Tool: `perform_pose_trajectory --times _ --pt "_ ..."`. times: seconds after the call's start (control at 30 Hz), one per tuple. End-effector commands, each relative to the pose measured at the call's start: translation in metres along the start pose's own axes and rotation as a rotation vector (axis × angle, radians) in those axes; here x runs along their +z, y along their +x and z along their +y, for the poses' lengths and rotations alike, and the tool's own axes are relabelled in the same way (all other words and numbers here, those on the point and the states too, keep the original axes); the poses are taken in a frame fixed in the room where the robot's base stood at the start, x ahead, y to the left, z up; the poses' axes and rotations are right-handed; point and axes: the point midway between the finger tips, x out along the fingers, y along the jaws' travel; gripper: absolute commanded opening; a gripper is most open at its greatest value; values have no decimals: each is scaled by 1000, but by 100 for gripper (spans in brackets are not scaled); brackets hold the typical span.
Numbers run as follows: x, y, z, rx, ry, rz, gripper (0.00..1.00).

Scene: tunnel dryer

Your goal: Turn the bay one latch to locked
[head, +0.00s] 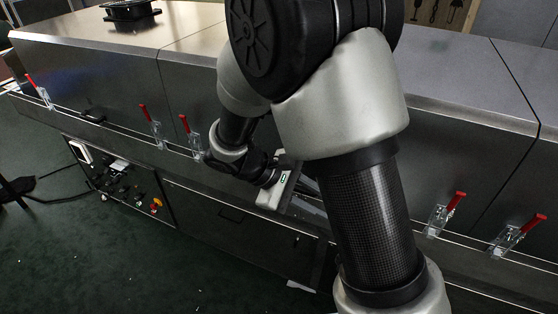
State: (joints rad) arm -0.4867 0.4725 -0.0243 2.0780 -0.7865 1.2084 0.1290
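Several toggle latches with red handles line the front edge of the steel dryer (480,90). One latch (38,92) is at the far left, two more (151,125) (191,137) stand left of the middle, and two (443,216) (517,236) are at the right. Their red handles point up. I cannot tell which one belongs to bay one. My gripper (276,190) is low at the dryer's front, right of the middle latches and apart from them. My arm covers much of the centre. The fingertips are too small and dark to show whether they are open.
A control panel (115,182) with buttons is on the lower front at left. A dark handle (93,116) sits on the front ledge between the left latches. A black unit (131,10) stands on top. Dark green floor (60,240) is clear at lower left, with a cable near the left edge.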

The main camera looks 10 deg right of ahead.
Motion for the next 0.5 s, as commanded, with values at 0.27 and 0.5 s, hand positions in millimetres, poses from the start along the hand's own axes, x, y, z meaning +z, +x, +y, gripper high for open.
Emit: perform_pose_trajectory --times 0.27,0.5 --pt "-135 72 -62 395 -373 -185 26" --pt "-242 133 -140 781 -669 -270 26"
